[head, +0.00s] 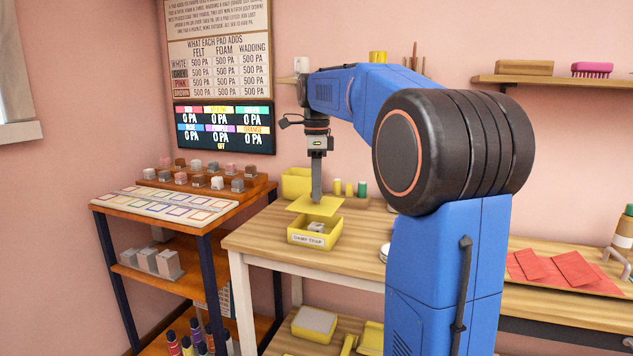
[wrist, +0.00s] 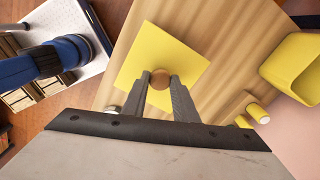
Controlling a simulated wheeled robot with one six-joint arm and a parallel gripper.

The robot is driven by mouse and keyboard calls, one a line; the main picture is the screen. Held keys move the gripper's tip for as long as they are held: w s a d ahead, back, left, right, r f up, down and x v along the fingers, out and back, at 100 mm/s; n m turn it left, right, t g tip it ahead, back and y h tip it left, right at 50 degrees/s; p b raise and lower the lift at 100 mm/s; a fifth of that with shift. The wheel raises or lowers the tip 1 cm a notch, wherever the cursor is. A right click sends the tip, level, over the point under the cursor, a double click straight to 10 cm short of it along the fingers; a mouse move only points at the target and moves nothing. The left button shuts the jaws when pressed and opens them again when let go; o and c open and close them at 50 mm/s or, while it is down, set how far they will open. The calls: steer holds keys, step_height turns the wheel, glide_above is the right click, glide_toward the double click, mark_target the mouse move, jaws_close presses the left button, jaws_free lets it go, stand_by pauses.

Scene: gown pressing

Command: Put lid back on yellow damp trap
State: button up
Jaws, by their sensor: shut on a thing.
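The yellow damp trap (head: 315,238) is an open box with a "DAMP TRAP" label, standing on the wooden table near its front left. A small light grey thing (head: 316,227) shows inside it. The flat square yellow lid (head: 314,206) hangs above and slightly behind the box, apart from its rim. My gripper (head: 316,194) points down and is shut on the lid's round knob. In the wrist view the fingers (wrist: 160,78) close on either side of the brown knob (wrist: 160,79), with the yellow lid (wrist: 150,50) beneath. The lid hides the box in the wrist view.
Another yellow bin (head: 296,183) stands behind on the table (head: 262,238), near small yellow and green spools (head: 349,189). A shelf unit with a pad rack (head: 215,172) and a card board (head: 160,203) stands left. Red cloth pieces (head: 574,268) lie right.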

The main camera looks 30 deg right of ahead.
mark_target(316, 203)
steer(key=shift+f, duration=1.85)
steer(key=shift+f, duration=0.55)
stand_by(1.3)
steer(key=o, duration=1.6)
steer(key=shift+r, duration=3.5)
